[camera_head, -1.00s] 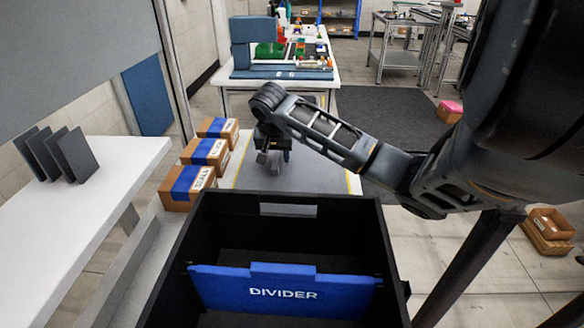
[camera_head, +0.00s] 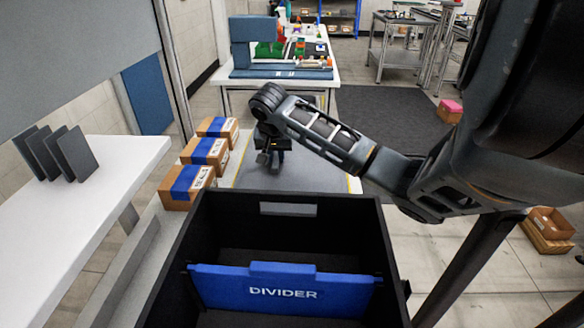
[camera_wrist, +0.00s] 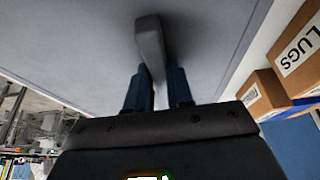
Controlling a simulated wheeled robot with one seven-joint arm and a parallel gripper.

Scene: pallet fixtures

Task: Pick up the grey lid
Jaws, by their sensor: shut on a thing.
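The grey lid (camera_head: 312,172) is a flat, wide panel on the low bench beyond the black crate. In the wrist view the lid (camera_wrist: 75,45) fills most of the upper picture, with a pale grey bar-like handle (camera_wrist: 149,36) standing out from it. My gripper (camera_head: 268,160) is over the left part of the lid. In the wrist view the two blue fingers of my gripper (camera_wrist: 158,75) are shut on the handle, one on each side. My arm hides part of the lid in the head view. I cannot tell whether the lid is clear of the bench.
A black crate (camera_head: 361,240) with a blue divider (camera_head: 283,270) stands in front. Several taped cardboard boxes (camera_head: 187,186) line the left of the lid. A white shelf (camera_head: 85,215) with upright grey plates (camera_head: 77,152) is at left. A white table (camera_head: 335,75) stands behind.

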